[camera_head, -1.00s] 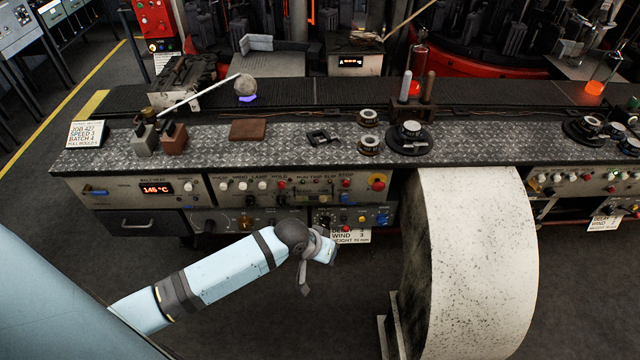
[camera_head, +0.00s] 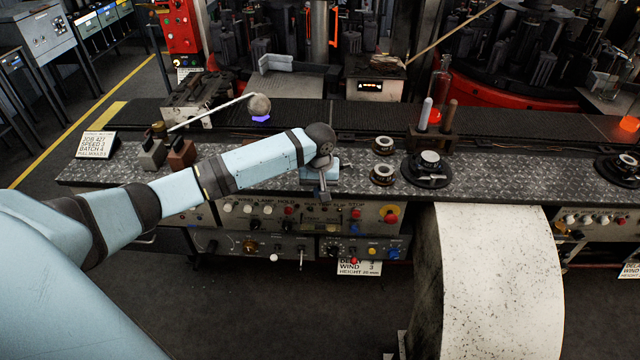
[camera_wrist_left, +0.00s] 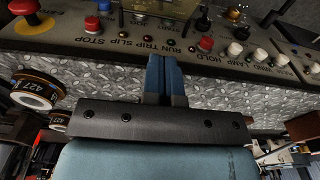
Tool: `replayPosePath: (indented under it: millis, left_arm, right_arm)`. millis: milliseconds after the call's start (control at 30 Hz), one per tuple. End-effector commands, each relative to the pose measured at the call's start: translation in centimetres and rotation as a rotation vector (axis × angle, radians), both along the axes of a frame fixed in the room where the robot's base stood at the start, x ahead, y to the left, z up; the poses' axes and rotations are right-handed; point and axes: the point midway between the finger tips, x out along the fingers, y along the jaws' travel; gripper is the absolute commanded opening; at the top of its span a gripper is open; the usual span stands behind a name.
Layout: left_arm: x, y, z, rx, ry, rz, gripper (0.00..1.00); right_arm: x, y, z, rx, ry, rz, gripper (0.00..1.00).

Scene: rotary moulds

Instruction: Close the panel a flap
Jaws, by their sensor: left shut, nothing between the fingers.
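The upper control panel (camera_head: 255,211) on the console front carries buttons, knobs and a red stop button; it also shows upside down in the left wrist view (camera_wrist_left: 215,42). A yellowish, clear flap-like cover (camera_wrist_left: 160,7) sits at the top edge of the left wrist view, cut off by the frame. I cannot tell how far it is open. My left gripper (camera_head: 322,196) is at the console's front top edge, above the panel. In the left wrist view its blue fingers (camera_wrist_left: 165,72) are together and empty, apart from the cover.
The patterned metal console top (camera_head: 520,176) holds dark round pieces (camera_head: 428,162) and a rack with rods (camera_head: 432,142). A lower panel (camera_head: 225,243) sits below. Floor at front left is open.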

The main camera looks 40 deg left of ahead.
Motion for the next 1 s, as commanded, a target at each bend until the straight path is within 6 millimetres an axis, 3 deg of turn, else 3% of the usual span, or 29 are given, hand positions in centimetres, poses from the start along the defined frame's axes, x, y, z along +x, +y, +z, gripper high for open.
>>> replayPosePath:
  millis: [200,400,633,1000]
  left_arm:
    - [0.2,0.1,-4.8,0.0,0.001,0.0,0.0]
    - [-1.2,-0.7,-7.2,0.0,0.0,-0.003,0.0]
    - [-1.7,-1.1,-8.3,0.0,-0.002,-0.002,0.0]
    - [-1.8,-1.0,-8.3,0.002,-0.005,-0.002,0.0]
  right_arm:
    - [0.0,-0.1,-0.1,-0.001,0.002,-0.001,0.6]
    - [0.0,-0.1,0.2,-0.003,0.002,-0.001,0.6]
    - [0.0,-0.1,0.4,-0.002,0.001,-0.001,0.6]
    - [0.1,-0.1,0.7,-0.001,-0.003,-0.001,0.6]
